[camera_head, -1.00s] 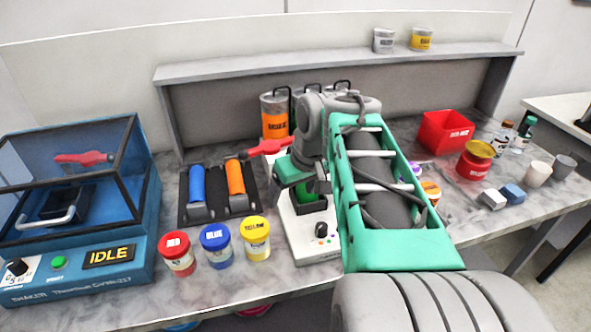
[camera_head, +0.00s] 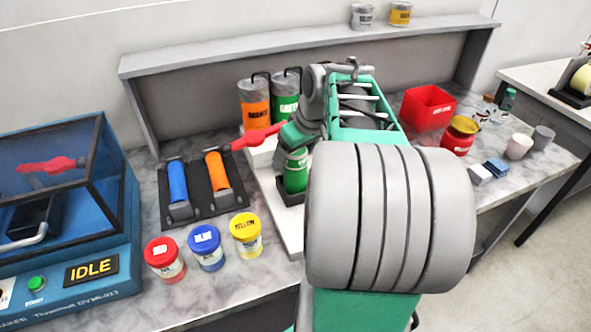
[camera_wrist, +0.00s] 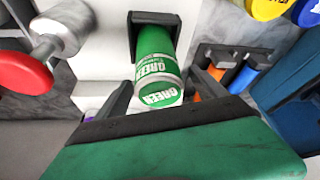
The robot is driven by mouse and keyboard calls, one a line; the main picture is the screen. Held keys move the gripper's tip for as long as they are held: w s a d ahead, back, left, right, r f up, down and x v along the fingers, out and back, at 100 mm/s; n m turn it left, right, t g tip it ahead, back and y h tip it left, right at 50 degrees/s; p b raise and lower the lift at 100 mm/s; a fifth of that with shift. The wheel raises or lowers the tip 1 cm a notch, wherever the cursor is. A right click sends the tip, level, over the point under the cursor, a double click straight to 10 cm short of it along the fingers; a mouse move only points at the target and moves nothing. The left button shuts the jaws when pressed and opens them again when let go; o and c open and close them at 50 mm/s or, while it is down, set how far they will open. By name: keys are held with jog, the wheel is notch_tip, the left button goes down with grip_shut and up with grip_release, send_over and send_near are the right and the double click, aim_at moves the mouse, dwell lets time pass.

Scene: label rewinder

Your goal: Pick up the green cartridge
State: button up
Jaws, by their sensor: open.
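The green cartridge (camera_head: 295,172) stands in a black holder on a white machine (camera_head: 268,190) at the centre of the head view. In the wrist view the cartridge (camera_wrist: 155,62) has a white "GREEN" label, and its far end sits in the dark holder (camera_wrist: 155,20). My gripper (camera_wrist: 163,88) is open, with one dark finger on each side of the cartridge's near end. I cannot tell whether either finger touches it. In the head view my gripper (camera_head: 294,146) is at the cartridge's top, and the fingers are mostly hidden.
A red-ended lever (camera_head: 257,136) sticks out left of my gripper. Orange (camera_head: 254,106) and green (camera_head: 286,92) canisters stand behind. A black rack (camera_head: 205,200) holds blue and orange cartridges. Red, blue and yellow jars (camera_head: 245,235) stand in front. A red bin (camera_head: 428,107) is right.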

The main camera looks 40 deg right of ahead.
jog(key=shift+x, duration=0.9)
jog(key=shift+r, duration=0.15)
grip_shut()
